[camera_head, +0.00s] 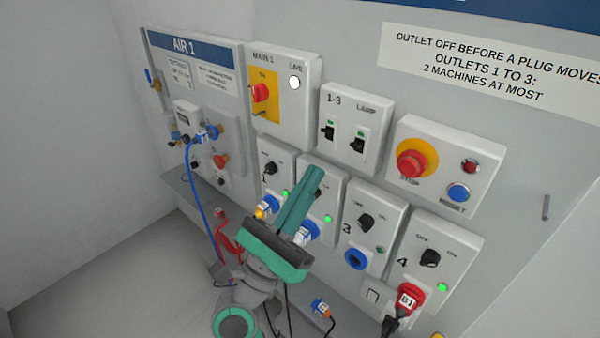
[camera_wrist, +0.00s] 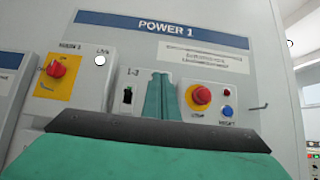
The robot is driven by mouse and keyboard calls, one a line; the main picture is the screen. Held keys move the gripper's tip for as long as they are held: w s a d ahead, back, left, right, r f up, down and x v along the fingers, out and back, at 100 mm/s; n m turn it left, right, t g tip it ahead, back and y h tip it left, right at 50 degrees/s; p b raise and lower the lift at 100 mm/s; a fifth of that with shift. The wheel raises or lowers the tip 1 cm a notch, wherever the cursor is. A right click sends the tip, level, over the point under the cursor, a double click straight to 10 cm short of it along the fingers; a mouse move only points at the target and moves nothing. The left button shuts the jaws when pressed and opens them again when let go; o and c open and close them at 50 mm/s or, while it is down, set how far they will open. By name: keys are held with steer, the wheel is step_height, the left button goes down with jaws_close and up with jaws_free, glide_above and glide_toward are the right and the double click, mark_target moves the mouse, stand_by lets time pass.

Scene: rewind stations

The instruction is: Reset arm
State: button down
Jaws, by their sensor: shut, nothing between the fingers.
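My gripper (camera_head: 312,172) is in front of the power panel, with its two green fingers together and pointing up. In the head view it covers part of the outlet 2 box (camera_head: 333,196). In the wrist view my gripper (camera_wrist: 161,78) is also shut, with nothing between the fingers. There its fingers cover the right part of the 1-3 switch box (camera_wrist: 128,78). The red stop button (camera_wrist: 200,95) shows to their right. I cannot tell how far the fingertips are from the panel.
Outlet 3's blue socket (camera_head: 355,259) is empty. A red plug (camera_head: 408,300) sits at outlet 4. A loose blue plug (camera_head: 321,307) is low in front. The AIR 1 panel (camera_head: 195,80) has a blue hose (camera_head: 200,205). Floor (camera_head: 70,300) at left is clear.

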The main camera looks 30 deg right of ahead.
steer(key=shift+a, duration=0.1)
steer(key=s+a+f+n+t+y, duration=0.2)
steer(key=a+f+n+t+y, duration=0.4)
steer(key=n, duration=0.5)
steer(key=s+a+f+n+t+y, duration=0.25)
steer(key=f+n+y, duration=0.25)
steer(key=f+n, duration=0.4)
steer(key=s+a+f+n+t+y, duration=0.35)
steer(key=f+n+t+y, duration=0.2)
steer(key=n, duration=0.65)
steer(key=s+a+f+n+g+y, duration=0.4)
steer(key=s+f+n, duration=0.4)
steer(key=f, duration=0.2)
steer(key=s+a+f+n+g+y, duration=0.4)
steer(key=s+a+f+n, duration=0.1)
steer(key=s+f+n, duration=0.4)
steer(key=shift+f+n+g, duration=0.3)
steer(key=shift+f, duration=0.2)
